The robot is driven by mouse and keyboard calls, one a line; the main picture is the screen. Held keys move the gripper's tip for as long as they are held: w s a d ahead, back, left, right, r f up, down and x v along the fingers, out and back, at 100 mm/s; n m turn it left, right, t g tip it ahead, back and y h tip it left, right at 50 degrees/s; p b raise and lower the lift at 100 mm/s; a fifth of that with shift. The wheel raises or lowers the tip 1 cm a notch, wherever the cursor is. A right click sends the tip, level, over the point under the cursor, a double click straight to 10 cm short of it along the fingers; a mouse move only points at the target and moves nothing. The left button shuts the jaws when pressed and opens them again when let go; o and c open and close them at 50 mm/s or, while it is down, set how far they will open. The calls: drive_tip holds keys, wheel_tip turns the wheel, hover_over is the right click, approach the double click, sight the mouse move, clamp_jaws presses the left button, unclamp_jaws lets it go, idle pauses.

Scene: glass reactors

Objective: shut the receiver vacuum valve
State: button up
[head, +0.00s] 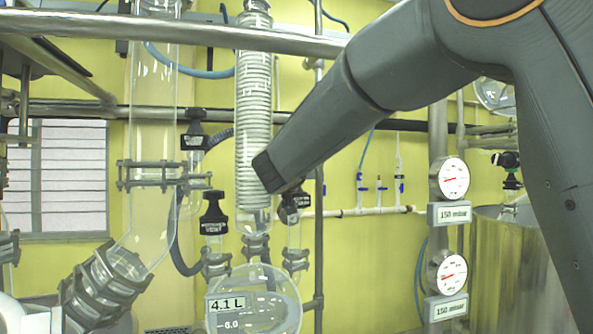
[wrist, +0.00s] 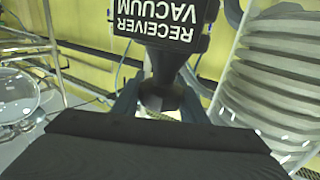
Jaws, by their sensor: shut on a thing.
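The receiver vacuum valve (wrist: 165,25) fills the top middle of the wrist view, its black handle with a white label upside down. My gripper (wrist: 157,103) is shut on it, with a finger on either side of the dark part below the label. In the head view a black valve handle (head: 294,202) shows beside the end of my arm, right of the coil condenser. My fingers are hidden in that view. I cannot tell from these frames how far the handle is turned.
The glass coil condenser (head: 253,110) stands close left of my arm and shows at right in the wrist view (wrist: 275,95). The receiver vent valve (head: 213,215) is to the left. The receiver flask (head: 275,305), labelled 4.1 L, is below. Two gauges (head: 453,178) read 150 mbar at right.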

drive_tip(key=o, duration=0.8)
drive_tip(key=shift+s+a+b, duration=0.2)
drive_tip(key=shift+s+b, duration=0.25)
drive_tip(key=shift+s, duration=0.85)
drive_tip(key=shift+s+a+b, duration=0.15)
drive_tip(key=shift+s+b, duration=0.25)
drive_tip(key=shift+s, duration=0.9)
drive_tip(key=shift+s+a+b, duration=0.2)
drive_tip(key=shift+s+b, duration=0.25)
drive_tip(key=shift+s, duration=0.85)
